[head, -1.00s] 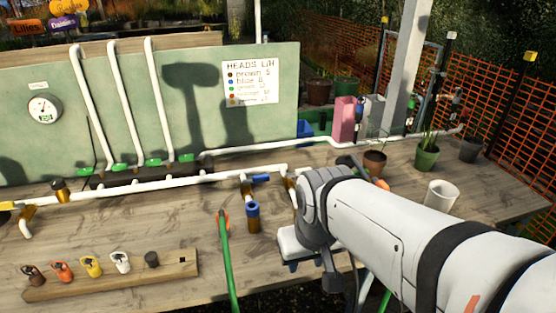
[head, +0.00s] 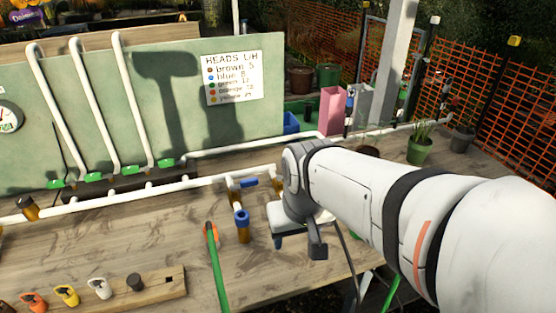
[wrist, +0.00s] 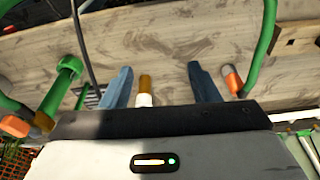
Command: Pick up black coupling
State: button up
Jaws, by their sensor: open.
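The black coupling (head: 134,282) is a short dark cylinder standing upright at the right part of a low wooden rack (head: 160,290) on the bench, in the head view. I cannot make it out in the wrist view. My gripper (wrist: 162,82) is open, its two blue-grey fingers apart over the bench. In the head view my gripper hangs right of the rack, well apart from the coupling and partly hidden by my arm. A brown and white pipe piece (wrist: 145,90) shows between the fingers in the wrist view; I cannot tell its distance.
White (head: 99,289), yellow (head: 67,295) and orange (head: 34,302) heads stand on the rack left of the coupling. A green hose (head: 217,270) rises between the rack and my gripper. White pipes (head: 150,190) and a blue-topped fitting (head: 242,218) lie behind.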

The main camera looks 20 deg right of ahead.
jog(key=w+d+m, duration=0.1)
jog(key=w+d, duration=0.1)
jog(key=w, duration=0.1)
jog(key=w+d+g+p, duration=0.1)
jog(key=w+d, duration=0.1)
jog(key=w, duration=0.2)
jog(key=w+d+m+p, duration=0.1)
jog(key=w+d, duration=0.1)
jog(key=w, duration=0.2)
jog(key=shift+f+m, duration=0.15)
jog(key=shift+m, duration=0.15)
jog(key=w+d+f, duration=0.1)
jog(key=w+d, duration=0.1)
jog(key=w+d+f+m+g+p, duration=0.1)
jog(key=w+d+f, duration=0.1)
jog(key=w+d+f+m+p, duration=0.1)
jog(key=w+d, duration=0.1)
jog(key=d, duration=0.1)
jog(key=shift+w+f, duration=0.2)
jog(key=shift+w, duration=0.15)
jog(key=shift+d+f, duration=0.1)
jog(key=shift+f, duration=0.2)
notch_tip(320, 180, down, 7)
jog(key=shift+f+p, duration=0.2)
jog(key=shift+p, duration=0.4)
jog(key=c, duration=1.1)
